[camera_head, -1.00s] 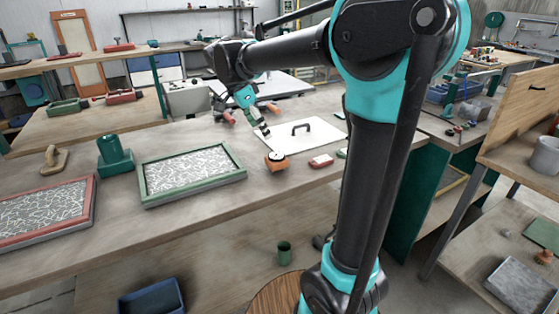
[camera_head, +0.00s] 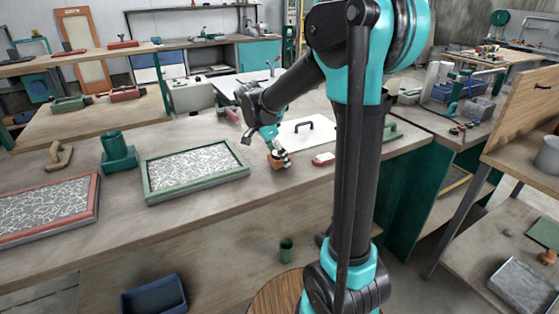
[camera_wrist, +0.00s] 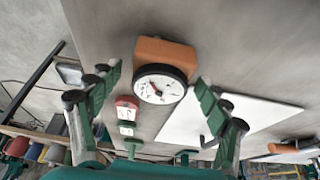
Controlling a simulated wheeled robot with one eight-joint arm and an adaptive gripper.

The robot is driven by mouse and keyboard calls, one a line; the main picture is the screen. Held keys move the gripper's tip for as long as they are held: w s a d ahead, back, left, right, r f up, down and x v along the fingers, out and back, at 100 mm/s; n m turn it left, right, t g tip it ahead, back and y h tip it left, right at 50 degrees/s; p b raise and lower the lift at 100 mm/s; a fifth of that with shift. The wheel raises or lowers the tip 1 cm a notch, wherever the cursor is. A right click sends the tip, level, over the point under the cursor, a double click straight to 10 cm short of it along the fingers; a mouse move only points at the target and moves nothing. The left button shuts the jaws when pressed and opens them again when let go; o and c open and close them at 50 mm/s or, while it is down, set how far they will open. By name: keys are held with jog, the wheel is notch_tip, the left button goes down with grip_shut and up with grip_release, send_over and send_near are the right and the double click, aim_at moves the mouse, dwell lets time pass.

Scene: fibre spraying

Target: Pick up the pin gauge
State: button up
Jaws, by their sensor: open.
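The pin gauge is an orange block with a round white dial. In the wrist view the pin gauge (camera_wrist: 165,52) lies ahead of my gripper (camera_wrist: 158,79), with its dial facing the camera. The green, dark-jointed fingers are open on either side of the dial, with a gap to each side.
A small red-and-white box (camera_head: 323,159) lies close to the right of the gauge. A white board with a dark handle (camera_head: 303,131) lies behind it. A green-framed tray (camera_head: 195,170) is to the left. The bench front between tray and gauge is clear.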

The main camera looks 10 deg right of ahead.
jog(key=shift+d+f, duration=0.15)
jog(key=shift+f, duration=0.3)
jog(key=c, duration=1.4)
jog(key=shift+c, duration=0.3)
jog(key=shift+r, duration=0.15)
